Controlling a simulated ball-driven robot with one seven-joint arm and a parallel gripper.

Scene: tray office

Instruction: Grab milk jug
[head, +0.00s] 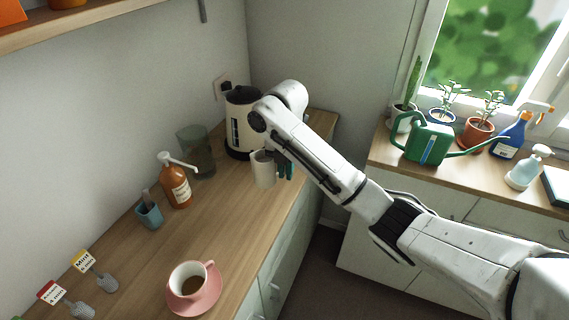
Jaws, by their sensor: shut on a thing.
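The milk jug (264,169) is a small cream-white vessel near the right edge of the wooden counter, in front of the kettle. It looks upright. My gripper (284,169), with dark green fingers, is at the jug's right side and shut on it. My arm hides part of the grip. I cannot tell whether the jug's base touches the counter.
A cream and black kettle (241,124) stands just behind the jug. A glass container (194,152), an amber pump bottle (176,181) and a blue pot (149,212) stand left. A pink cup (189,276) sits in front. A green watering can (427,143) stands by the window.

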